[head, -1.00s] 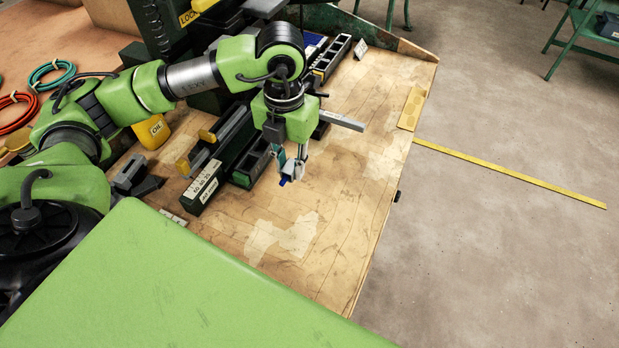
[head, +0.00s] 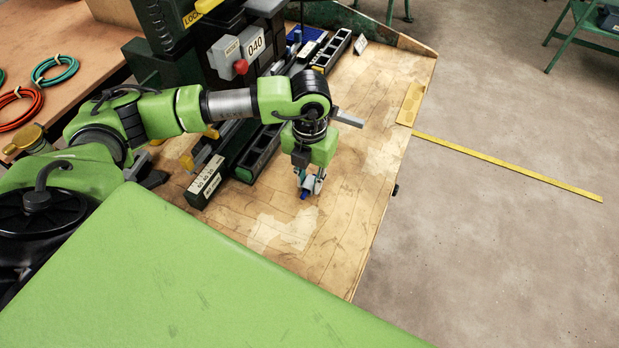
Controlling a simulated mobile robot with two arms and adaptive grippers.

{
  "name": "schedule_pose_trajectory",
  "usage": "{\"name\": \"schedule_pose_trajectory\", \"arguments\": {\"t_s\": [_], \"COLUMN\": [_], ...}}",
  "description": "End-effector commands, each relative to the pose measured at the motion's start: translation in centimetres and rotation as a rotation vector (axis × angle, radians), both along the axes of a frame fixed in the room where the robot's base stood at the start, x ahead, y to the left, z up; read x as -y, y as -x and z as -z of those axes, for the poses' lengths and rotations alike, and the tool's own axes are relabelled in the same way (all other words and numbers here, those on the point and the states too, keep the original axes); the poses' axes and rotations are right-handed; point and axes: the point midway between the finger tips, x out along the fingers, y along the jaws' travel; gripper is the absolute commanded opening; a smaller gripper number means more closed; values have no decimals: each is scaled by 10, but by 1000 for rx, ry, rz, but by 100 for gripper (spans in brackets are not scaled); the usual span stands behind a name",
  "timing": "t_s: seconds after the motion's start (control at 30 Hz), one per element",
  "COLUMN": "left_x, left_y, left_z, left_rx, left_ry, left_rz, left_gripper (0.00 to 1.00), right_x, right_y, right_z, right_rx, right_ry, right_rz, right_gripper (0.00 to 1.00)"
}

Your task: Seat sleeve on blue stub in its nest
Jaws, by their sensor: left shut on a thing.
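My left gripper (head: 311,188) points down over the wooden bench top, in front of the dark racks. It is shut on a small part with a blue end (head: 304,196), which sticks out below the fingertips. The fingers cover most of this part, so I cannot tell whether it is the sleeve, the stub or both. A dark rack with open compartments (head: 262,152) lies to the left of the gripper, apart from it. No separate sleeve or blue stub in a nest can be made out. My right gripper is not in view.
A press with a grey control box (head: 228,57) and red button stands at the back. A labelled dark block (head: 205,183) lies left of the gripper. Another compartment rack (head: 334,50) lies farther back. The bench (head: 335,225) is clear to the right and front.

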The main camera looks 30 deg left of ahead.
Motion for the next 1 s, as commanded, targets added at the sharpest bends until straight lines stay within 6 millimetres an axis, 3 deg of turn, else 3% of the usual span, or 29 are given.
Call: {"name": "schedule_pose_trajectory", "arguments": {"t_s": [0.07,0.1,0.17,0.67,0.9,1.0], "left_x": [0,0,0,0,9,8], "left_y": [0,0,0,0,-9,-8], "left_z": [4,4,3,-1,-47,-75], "left_rx": [0,0,0,0,9,6], "left_ry": [0,0,0,0,3,2], "left_rz": [0,0,0,0,4,2], "left_gripper": [0,22,36,36,36,36], "right_x": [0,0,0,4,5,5], "right_y": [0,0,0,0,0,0], "right_z": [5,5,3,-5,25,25], "right_rx": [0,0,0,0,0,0], "right_ry": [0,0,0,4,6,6], "right_rz": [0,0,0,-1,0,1], "right_gripper": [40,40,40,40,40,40]}}
